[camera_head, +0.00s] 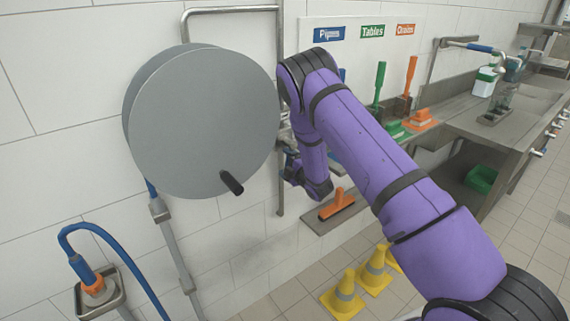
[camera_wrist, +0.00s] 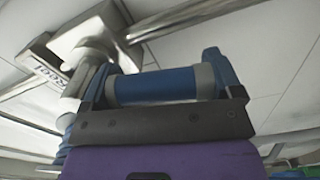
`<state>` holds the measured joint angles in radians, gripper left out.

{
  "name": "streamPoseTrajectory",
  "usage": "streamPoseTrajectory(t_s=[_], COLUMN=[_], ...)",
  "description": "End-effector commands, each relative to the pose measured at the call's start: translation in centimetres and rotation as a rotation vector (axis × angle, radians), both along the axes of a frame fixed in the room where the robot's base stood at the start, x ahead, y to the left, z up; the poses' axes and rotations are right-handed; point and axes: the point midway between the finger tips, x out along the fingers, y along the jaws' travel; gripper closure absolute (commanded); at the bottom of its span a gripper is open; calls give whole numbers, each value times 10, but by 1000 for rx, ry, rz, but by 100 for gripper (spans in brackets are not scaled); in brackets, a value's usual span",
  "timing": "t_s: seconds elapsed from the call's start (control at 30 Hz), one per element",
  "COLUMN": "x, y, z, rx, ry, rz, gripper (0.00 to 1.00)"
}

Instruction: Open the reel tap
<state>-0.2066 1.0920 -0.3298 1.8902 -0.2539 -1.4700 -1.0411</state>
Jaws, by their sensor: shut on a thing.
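The hose reel (camera_head: 205,125) is a large grey disc on the tiled wall, with a black crank knob (camera_head: 232,183) low on its face. A vertical metal pipe (camera_head: 280,190) runs down the wall just right of it. In the wrist view, the blue tap handle (camera_wrist: 155,88) lies crosswise between the fingers of my gripper (camera_wrist: 153,74), which is shut on it. A metal pipe and fitting (camera_wrist: 88,50) show at the upper left there. In the head view my gripper (camera_head: 291,165) is beside the pipe, partly hidden, and the tap is largely covered by my arm.
A blue hose (camera_head: 85,228) with an orange nozzle end hangs at the lower left. Yellow cones (camera_head: 343,296) stand on the floor below my arm. An orange squeegee (camera_head: 338,205), a tool board and a steel sink counter (camera_head: 500,125) are to the right.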

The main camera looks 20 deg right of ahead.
Motion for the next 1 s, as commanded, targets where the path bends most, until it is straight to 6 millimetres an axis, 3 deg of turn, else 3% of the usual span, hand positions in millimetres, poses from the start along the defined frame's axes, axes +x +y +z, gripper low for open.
streamPoseTrajectory(t_s=[0.43, 0.47, 0.5, 0.77, 1.0], x=[-1, -1, -1, -2, -28], y=[-1, -1, 0, -1, -10], z=[-2, -2, -2, -1, -1], rx=[-9, -9, -9, -8, -7], ry=[1, 1, 1, 0, 2], rz=[0, 0, 0, -1, -2], gripper=[58, 8, 0, 0, 0])
